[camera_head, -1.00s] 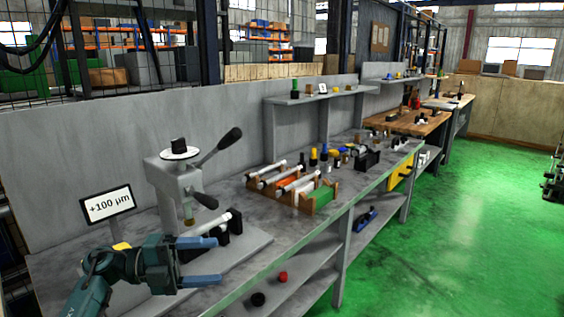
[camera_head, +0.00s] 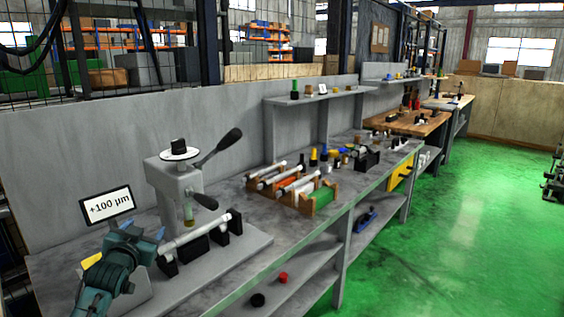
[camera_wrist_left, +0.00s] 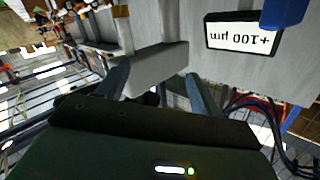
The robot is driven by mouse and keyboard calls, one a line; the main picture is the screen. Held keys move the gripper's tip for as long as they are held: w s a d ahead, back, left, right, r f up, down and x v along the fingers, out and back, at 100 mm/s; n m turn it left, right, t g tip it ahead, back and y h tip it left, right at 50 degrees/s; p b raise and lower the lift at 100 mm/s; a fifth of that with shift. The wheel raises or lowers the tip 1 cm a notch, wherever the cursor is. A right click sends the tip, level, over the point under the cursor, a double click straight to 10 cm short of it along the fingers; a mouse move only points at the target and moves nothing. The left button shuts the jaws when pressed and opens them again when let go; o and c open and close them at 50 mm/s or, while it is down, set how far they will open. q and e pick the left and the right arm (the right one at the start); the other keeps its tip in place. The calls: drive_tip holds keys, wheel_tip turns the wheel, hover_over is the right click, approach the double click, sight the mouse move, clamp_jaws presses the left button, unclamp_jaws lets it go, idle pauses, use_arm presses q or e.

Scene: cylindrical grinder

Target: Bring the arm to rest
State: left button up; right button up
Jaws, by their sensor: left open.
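My left gripper (camera_head: 136,229) is at the lower left of the head view, in front of the sign reading "+100 µm" (camera_head: 106,205). Its two blue-grey fingers are spread, with nothing held between them. In the left wrist view the open gripper (camera_wrist_left: 157,74) shows from behind, with the sign (camera_wrist_left: 241,38) upside down at the upper right. A light metal shaft (camera_head: 196,233) lies on black supports on the bench to the gripper's right, apart from the fingers. My right gripper is in neither view.
A grey lever press or gauge stand (camera_head: 178,190) stands behind the shaft. Further along the bench (camera_head: 262,244) is a wooden rack (camera_head: 320,200) of cylinders. A grey wall panel (camera_head: 60,150) runs behind.

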use_arm(q)
drive_tip(key=s+d+f+m+g+h, duration=0.1)
drive_tip(key=s+d+f, duration=0.4)
drive_tip(key=s+f, duration=0.35)
drive_tip(key=s+d+f+g+h, duration=0.2)
drive_tip(key=s+d+f, duration=0.45)
drive_tip(key=f, duration=0.25)
drive_tip(key=s+d+f+g, duration=0.1)
drive_tip(key=s+d+f, duration=0.1)
drive_tip(key=s, duration=0.5)
drive_tip(key=s+d+f+g+h, duration=0.1)
drive_tip(key=s+d+f, duration=0.1)
drive_tip(key=s, duration=0.6)
drive_tip(key=s+d+f+g, duration=0.1)
drive_tip(key=s+d, duration=0.3)
drive_tip(key=s, duration=0.4)
drive_tip(key=shift+s+d+f+n+h, duration=0.2)
drive_tip(key=shift+d+f+n+h, duration=0.15)
drive_tip(key=shift+f, duration=0.3)
